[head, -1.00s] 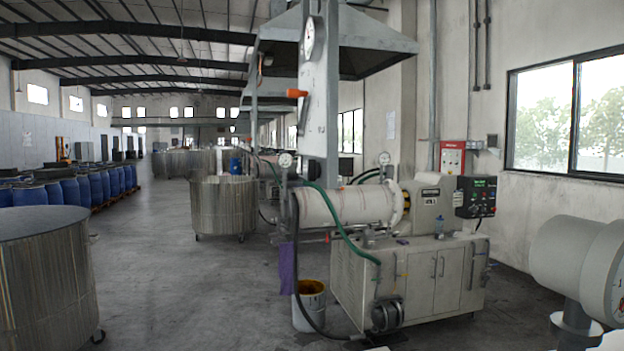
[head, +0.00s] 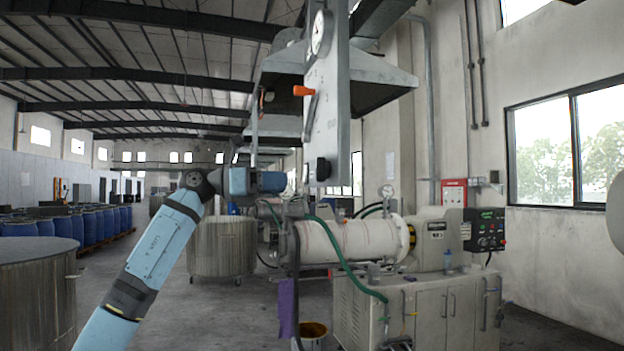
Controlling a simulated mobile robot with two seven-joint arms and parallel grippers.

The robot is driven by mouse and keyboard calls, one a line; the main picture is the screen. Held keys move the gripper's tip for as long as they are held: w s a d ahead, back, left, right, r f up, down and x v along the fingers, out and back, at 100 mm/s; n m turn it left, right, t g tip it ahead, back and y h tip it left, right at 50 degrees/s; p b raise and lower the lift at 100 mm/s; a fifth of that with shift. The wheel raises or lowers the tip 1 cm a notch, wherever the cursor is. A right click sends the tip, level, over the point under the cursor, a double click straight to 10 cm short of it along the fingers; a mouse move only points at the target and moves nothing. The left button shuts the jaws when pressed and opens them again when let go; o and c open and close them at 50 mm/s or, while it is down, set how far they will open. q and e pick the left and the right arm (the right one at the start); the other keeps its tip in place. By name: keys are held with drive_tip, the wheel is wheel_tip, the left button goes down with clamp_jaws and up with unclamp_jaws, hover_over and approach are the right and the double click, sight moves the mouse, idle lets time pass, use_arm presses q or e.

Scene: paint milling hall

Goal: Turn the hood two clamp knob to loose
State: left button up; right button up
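I see no label that marks a clamp knob. My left arm comes in from the lower left, its wrist level with the panel's lower end. My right gripper is not in view.
A horizontal mill cylinder (head: 345,240) and its cabinet (head: 425,308) stand below and right of the panel. A metal vat (head: 221,248) is behind my arm, another (head: 35,295) at the left edge. Blue drums (head: 88,228) stand far left.

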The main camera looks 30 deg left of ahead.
use_arm(q)
drive_tip(key=t+y, duration=0.1)
drive_tip(key=y, duration=0.1)
approach(322, 169)
drive_tip(key=r+x, duration=0.1)
drive_tip(key=x, duration=0.7)
drive_tip(key=shift+w+a+r+p, duration=0.15)
drive_tip(key=shift+a+r+p, duration=0.1)
drive_tip(key=shift+p, duration=0.2)
clamp_jaws()
